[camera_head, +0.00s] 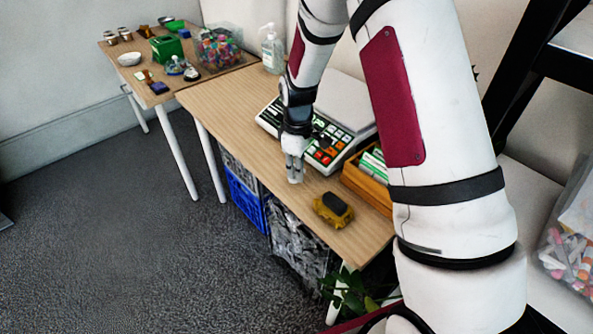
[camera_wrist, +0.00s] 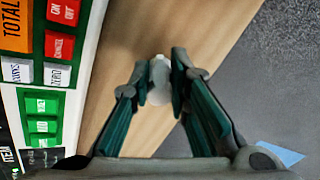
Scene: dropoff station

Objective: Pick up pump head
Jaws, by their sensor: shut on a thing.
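A small white thing, which I take to be the pump head (camera_wrist: 159,82), sits between the fingertips of my gripper (camera_wrist: 160,88) in the wrist view. The fingers are shut on it from both sides, and only part of it shows. In the head view my gripper (camera_head: 294,174) points down over the front edge of the near wooden table, to the left of the scale. The pump head cannot be told apart from the pale fingertips there. Whether it touches the tabletop is unclear.
The near table (camera_head: 222,101) holds a scale with coloured keys (camera_head: 330,150), a black-and-yellow object (camera_head: 333,208), a wooden box of green-white packs (camera_head: 367,183) and a clear pump bottle (camera_head: 271,50). A blue crate (camera_head: 246,202) stands below. The far table (camera_head: 118,57) is cluttered.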

